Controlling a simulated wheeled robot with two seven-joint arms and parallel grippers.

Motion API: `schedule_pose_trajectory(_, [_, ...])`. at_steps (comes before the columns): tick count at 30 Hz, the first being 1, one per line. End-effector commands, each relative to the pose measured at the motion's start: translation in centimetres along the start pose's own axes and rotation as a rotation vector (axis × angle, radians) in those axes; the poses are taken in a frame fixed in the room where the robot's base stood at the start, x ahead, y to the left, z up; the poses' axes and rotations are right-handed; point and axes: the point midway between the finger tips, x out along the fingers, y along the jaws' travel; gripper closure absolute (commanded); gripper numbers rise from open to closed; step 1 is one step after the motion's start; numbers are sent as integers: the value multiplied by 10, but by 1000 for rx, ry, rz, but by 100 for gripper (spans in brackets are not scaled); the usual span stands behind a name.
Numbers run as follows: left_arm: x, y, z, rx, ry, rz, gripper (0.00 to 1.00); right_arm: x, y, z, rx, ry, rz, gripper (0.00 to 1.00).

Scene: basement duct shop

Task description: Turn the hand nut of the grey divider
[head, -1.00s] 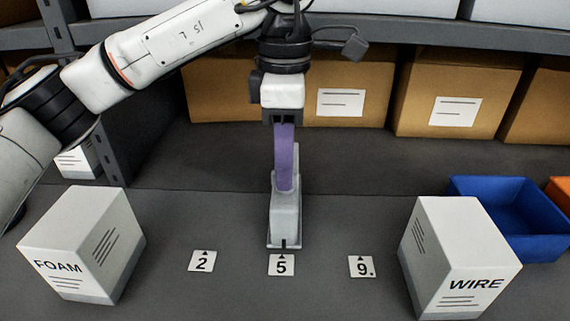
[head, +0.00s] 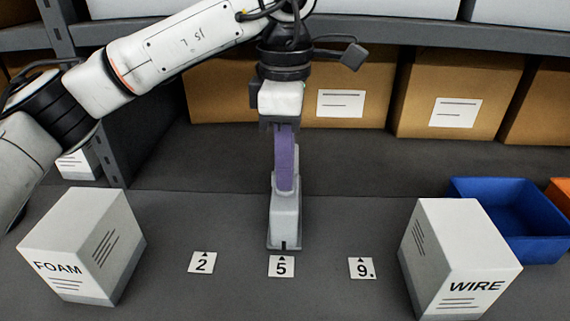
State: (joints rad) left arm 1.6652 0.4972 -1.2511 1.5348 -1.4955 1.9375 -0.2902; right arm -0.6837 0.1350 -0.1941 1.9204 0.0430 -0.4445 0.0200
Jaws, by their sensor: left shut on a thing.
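The grey divider (head: 284,222) stands upright on the grey bench, just behind the card marked 5 (head: 281,266). It has a dark notch low on its front. A purple upright part (head: 284,160) rises from its top; I cannot tell whether this is the hand nut. My left gripper (head: 282,126) comes down from above and is shut at the top of the purple part. The gripper hides what it holds there, and no separate hand nut shows. My right gripper is not in view.
Cards 2 (head: 202,262) and 9 (head: 361,268) flank card 5. A FOAM box (head: 82,243) stands left and a WIRE box (head: 458,255) right. A blue bin (head: 541,247) is behind the WIRE box. Cardboard boxes (head: 455,95) line the back. The bench beside the divider is clear.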

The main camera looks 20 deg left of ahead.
Motion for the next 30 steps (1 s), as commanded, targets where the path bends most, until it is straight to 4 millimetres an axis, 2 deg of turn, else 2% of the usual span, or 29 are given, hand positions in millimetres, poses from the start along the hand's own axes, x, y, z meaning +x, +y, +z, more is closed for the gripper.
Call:
schedule_pose_trajectory(8, [-1, 0, 0, 197, 0, 1, 100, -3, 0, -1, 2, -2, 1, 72])
schedule_pose_trajectory(30, [-1, 0, 0, 900, -1, 2, 100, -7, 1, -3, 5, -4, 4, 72])
